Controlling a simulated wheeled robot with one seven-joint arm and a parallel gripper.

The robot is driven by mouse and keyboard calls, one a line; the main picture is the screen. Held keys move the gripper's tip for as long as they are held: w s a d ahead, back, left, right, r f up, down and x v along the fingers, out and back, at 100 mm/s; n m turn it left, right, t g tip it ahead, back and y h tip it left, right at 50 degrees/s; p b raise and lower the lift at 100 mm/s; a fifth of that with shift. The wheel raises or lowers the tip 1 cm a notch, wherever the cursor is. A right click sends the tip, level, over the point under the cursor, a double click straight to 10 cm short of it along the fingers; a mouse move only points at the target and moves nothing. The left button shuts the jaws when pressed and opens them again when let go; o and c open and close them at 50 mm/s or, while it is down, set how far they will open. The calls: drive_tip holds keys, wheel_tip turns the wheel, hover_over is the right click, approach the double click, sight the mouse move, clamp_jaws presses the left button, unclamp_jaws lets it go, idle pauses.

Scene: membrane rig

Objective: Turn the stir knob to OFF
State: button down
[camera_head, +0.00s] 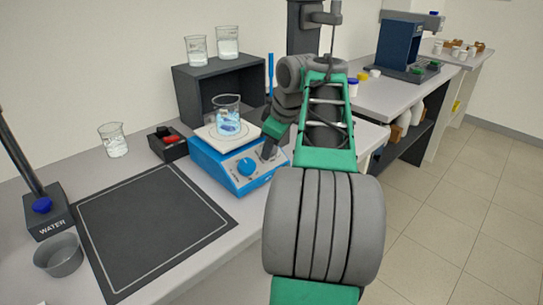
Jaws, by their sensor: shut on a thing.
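A blue stirrer hotplate (215,165) with a pale square top stands on the bench, left of my arm. A glass beaker (228,115) of bluish liquid sits on its top. One blue round knob (246,167) shows uncovered on the front panel. My gripper (268,153) is down at the right part of the panel, right of that knob. It is shut on a knob there, which its fingers hide. The panel lettering and the pointer settings are too small to read.
A dark mat (155,225) lies left of the hotplate. A black box with red (168,143) and a beaker (114,140) stand behind the mat. A dark shelf (222,75) with two beakers stands behind the hotplate. A grey bowl (59,255) and the WATER stand (45,211) are at left.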

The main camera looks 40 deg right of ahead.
drive_tip(key=shift+n+b, duration=1.1)
drive_tip(key=shift+a, duration=0.1)
drive_tip(key=c, duration=0.9)
unclamp_jaws()
drive_tip(key=shift+c, duration=0.2)
drive_tip(key=p+v, duration=0.4)
drive_tip(key=v, duration=0.3)
drive_tip(key=shift+s+r, duration=0.25)
drive_tip(key=shift+r, duration=0.1)
